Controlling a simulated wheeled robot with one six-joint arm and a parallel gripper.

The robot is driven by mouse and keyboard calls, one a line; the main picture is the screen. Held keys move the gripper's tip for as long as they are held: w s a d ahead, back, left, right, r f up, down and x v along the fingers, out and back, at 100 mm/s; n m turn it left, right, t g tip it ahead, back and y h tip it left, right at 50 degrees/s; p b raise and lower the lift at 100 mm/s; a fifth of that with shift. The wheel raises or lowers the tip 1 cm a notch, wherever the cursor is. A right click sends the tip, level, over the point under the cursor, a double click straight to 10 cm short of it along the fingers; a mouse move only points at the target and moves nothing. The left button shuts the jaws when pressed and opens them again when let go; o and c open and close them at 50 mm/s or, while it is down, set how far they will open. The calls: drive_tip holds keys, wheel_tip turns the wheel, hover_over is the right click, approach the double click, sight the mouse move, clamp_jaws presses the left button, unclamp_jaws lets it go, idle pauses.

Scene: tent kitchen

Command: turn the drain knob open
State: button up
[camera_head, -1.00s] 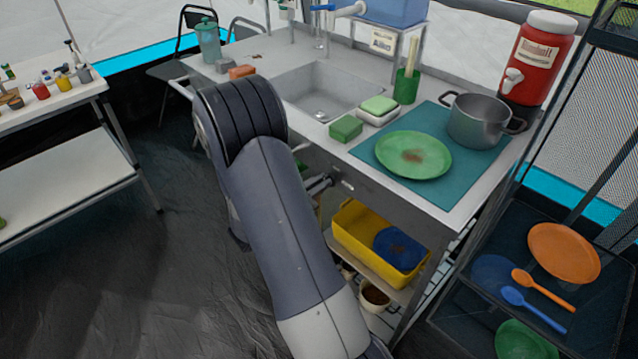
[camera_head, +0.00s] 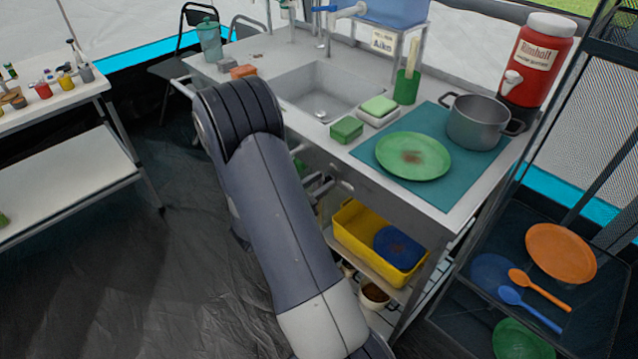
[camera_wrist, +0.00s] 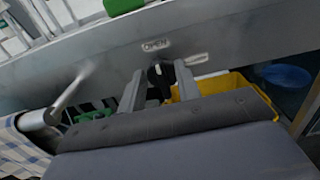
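The drain knob (camera_wrist: 160,76) is a small dark knob on the grey front panel of the sink counter in the wrist view. In the head view my arm hides most of the gripper and the knob. The sink basin (camera_head: 325,92) is above the panel.
A rail (camera_wrist: 72,92) with a checked towel (camera_wrist: 25,148) sticks out left of the gripper. A yellow tub (camera_head: 352,238) stands on the shelf below. A green plate (camera_head: 413,157) and a pot (camera_head: 480,122) are on the counter. Floor is free at left.

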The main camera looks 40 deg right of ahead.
drive_tip(key=shift+a, duration=0.15)
drive_tip(key=a, duration=1)
drive_tip(key=shift+s+a, duration=0.3)
drive_tip(key=shift+s, duration=0.1)
drive_tip(key=shift+d, duration=0.1)
drive_tip(key=d, duration=1)
drive_tip(key=shift+w+d, duration=0.3)
drive_tip(key=shift+w, duration=0.1)
drive_tip(key=shift+d, duration=0.1)
drive_tip(key=shift+m, duration=0.3)
drive_tip(key=shift+r, duration=0.1)
